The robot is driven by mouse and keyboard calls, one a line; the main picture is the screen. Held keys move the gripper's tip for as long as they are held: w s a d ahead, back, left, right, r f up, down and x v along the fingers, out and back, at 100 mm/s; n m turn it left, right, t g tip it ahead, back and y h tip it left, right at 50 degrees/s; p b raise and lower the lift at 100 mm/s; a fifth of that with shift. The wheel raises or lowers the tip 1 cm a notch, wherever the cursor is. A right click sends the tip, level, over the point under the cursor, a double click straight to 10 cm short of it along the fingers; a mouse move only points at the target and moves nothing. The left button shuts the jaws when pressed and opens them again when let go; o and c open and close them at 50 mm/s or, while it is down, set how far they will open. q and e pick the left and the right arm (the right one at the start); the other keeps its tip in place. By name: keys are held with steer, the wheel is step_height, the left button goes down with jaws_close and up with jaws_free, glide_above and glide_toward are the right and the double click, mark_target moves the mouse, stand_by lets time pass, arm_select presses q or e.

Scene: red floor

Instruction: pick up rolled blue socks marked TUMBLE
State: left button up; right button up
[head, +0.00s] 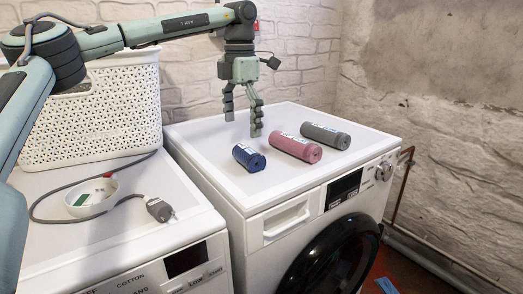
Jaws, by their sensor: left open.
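The rolled blue socks (249,158) lie on top of the right-hand white machine, near its left front part. A pale label shows on the roll, but its lettering is too small to read. My left gripper (242,118) points down above the machine top, just behind the blue roll. Its fingers are open and empty, and they appear apart from the roll. My right gripper is not in view.
A pink roll (296,147) and a grey roll (325,136) lie to the right of the blue one. A white basket (92,115) stands on the left machine, with a white bowl (92,198) and a cable with a plug (159,209) in front of it.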

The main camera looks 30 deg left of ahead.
mark_target(243, 150)
arm_select(q)
steer(key=shift+w+f, duration=0.1)
steer(key=shift+f, duration=0.4)
steer(key=f, duration=0.3)
steer(key=s+f, duration=0.1)
steer(key=f, duration=0.1)
steer(key=shift+d+f+p, duration=0.2)
steer(key=shift+d+p, duration=0.15)
steer(key=shift+f, duration=0.55)
steer(key=c, duration=1.2)
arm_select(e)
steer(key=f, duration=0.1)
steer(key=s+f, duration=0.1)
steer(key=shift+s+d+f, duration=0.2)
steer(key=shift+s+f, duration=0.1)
arm_select(q)
steer(key=shift+r, duration=0.15)
steer(key=shift+c, duration=0.2)
